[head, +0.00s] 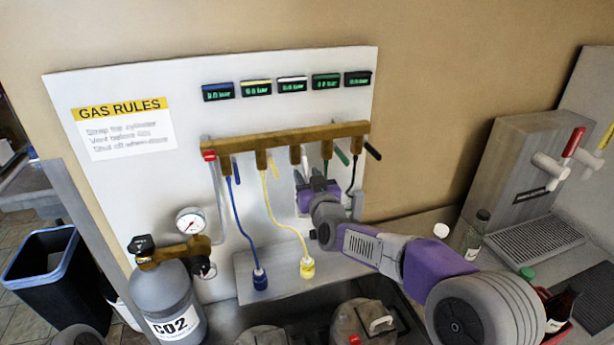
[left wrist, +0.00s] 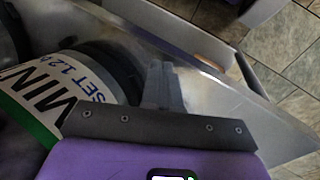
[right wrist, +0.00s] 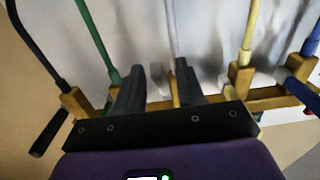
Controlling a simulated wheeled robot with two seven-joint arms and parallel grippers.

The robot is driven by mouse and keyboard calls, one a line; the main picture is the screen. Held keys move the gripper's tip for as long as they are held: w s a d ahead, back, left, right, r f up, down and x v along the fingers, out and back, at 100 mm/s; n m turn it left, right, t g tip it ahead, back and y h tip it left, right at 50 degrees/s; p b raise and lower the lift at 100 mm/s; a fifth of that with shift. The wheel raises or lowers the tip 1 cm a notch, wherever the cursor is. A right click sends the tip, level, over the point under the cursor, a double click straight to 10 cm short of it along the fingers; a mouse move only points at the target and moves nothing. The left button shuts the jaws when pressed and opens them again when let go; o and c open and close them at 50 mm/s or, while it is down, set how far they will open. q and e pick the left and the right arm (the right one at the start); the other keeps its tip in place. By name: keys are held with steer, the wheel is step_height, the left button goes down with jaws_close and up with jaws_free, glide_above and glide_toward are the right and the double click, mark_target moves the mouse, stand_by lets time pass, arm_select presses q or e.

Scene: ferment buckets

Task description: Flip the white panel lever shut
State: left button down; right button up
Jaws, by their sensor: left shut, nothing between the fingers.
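The brown manifold bar (head: 280,137) on the white panel (head: 160,80) carries a row of valves with coloured hoses. The white valve (head: 295,155) is the middle one, between yellow and green. My right gripper (head: 305,178) is just below it, and its arm comes in from the lower right. In the right wrist view the two fingers (right wrist: 158,88) stand apart, with the white hose (right wrist: 171,28) showing between and beyond them. The white lever is mostly hidden by the gripper, and I cannot tell its angle or any contact. My left gripper (left wrist: 162,85) is shut and empty, away from the panel.
The green lever (head: 341,156) and black lever (head: 373,150) stick out close right of my right gripper. The yellow hose (head: 275,205) hangs to its left. A CO2 cylinder (head: 165,290) stands lower left; a tap tower (head: 520,165) is at the right.

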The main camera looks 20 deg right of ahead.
steer(key=shift+w, duration=0.35)
steer(key=shift+c, duration=0.4)
jaws_close()
